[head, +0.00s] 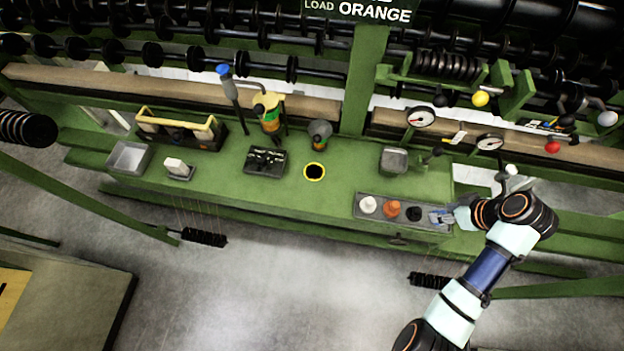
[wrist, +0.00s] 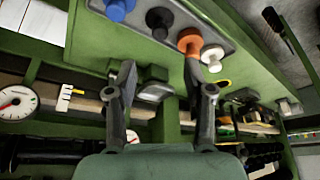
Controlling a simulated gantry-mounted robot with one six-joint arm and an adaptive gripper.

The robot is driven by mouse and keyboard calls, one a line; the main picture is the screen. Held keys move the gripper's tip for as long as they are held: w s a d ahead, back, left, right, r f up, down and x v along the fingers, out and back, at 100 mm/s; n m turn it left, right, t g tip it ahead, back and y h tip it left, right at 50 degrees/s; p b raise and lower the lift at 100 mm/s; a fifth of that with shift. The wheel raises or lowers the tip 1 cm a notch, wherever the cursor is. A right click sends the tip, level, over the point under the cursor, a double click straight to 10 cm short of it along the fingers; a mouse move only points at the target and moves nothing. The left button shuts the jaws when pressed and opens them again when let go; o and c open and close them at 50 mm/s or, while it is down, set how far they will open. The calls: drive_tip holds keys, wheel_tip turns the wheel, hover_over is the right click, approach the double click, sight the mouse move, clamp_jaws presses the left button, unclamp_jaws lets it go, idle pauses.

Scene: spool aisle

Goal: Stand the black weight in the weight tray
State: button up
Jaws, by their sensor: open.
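The grey weight tray (head: 380,216) lies at the right front of the green bench and holds a row of weights. The black weight (head: 414,213) is between the orange weight (head: 391,210) and the blue weight (head: 437,216). It also shows in the wrist view (wrist: 159,20), at the top; whether it is upright or tilted I cannot tell for sure. The white weight (head: 368,204) is at the left end. My gripper (head: 458,216) is beside the tray's right end, close to the blue weight. In the wrist view its fingers (wrist: 160,70) are apart with nothing between them.
Behind the tray are a grey box (head: 394,160) and dial gauges (head: 420,116). The bench between the hole and the weight tray is clear.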

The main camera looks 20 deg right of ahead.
drive_tip(key=w+a+r+t+h, duration=0.1)
drive_tip(key=w+a+r, duration=0.3)
drive_tip(key=w+a, duration=0.45)
drive_tip(key=w+a+r+t+h, duration=0.1)
drive_tip(key=w+a+r+t, duration=0.15)
drive_tip(key=w+a, duration=0.6)
drive_tip(key=s+a+r+t, duration=0.1)
drive_tip(key=a+r, duration=0.3)
drive_tip(key=a, duration=0.4)
drive_tip(key=s+a+r+t+y, duration=0.1)
drive_tip(key=s+a+r+t, duration=0.1)
drive_tip(key=a+r, duration=0.3)
drive_tip(key=s+a+r+m+t, duration=0.1)
drive_tip(key=a+r, duration=0.3)
drive_tip(key=a, duration=0.8)
drive_tip(key=shift+s+r+t+y, duration=0.2)
drive_tip(key=shift+s+t+y, duration=0.1)
drive_tip(key=shift+t, duration=0.05)
